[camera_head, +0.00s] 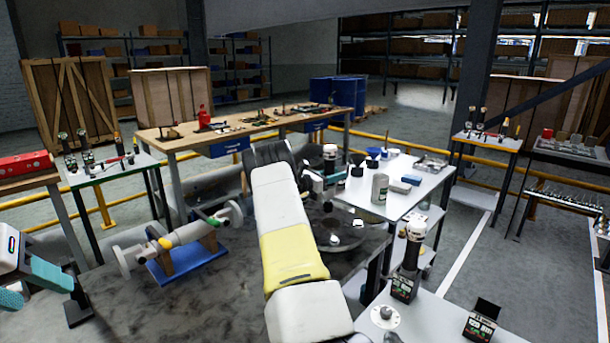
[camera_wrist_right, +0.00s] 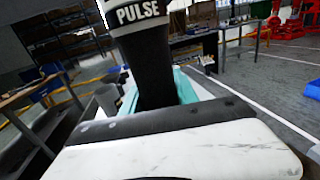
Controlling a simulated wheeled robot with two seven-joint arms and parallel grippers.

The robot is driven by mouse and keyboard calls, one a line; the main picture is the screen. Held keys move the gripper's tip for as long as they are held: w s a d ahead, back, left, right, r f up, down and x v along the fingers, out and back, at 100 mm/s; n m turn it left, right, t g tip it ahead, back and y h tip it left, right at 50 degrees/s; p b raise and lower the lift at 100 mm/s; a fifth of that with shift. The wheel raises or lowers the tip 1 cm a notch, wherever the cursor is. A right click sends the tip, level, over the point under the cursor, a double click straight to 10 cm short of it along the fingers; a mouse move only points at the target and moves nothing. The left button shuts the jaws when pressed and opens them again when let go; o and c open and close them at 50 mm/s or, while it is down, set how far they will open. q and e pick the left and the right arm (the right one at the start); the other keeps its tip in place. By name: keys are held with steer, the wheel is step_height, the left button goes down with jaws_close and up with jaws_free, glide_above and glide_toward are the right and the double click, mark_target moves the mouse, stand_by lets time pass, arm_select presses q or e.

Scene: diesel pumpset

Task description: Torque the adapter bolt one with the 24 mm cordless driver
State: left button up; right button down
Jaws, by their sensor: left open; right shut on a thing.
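My right arm reaches across the dark work table (camera_head: 215,300) in the head view. Its gripper (camera_head: 318,178) is mostly hidden behind the arm and is shut on a cordless driver (camera_head: 331,158). In the right wrist view the driver (camera_wrist_right: 145,50) has a black grip and a light band reading PULSE, with teal fingers (camera_wrist_right: 172,88) around it. Its size marking is not readable. A dark round part (camera_head: 345,238) lies on the table below, partly hidden by my arm. I cannot make out adapter bolt one. My left gripper (camera_head: 32,284) is open and empty at the left edge.
A shaft assembly with handwheels (camera_head: 185,235) rests on a blue stand (camera_head: 187,262) at the left. Another driver (camera_head: 408,262) stands upright on the white front-right table (camera_head: 435,312). A white table (camera_head: 398,207) behind holds a canister (camera_head: 379,188) and small parts.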

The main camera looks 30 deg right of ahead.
steer(key=shift+f, duration=0.1)
stand_by(0.3)
steer(key=shift+r, duration=2.85)
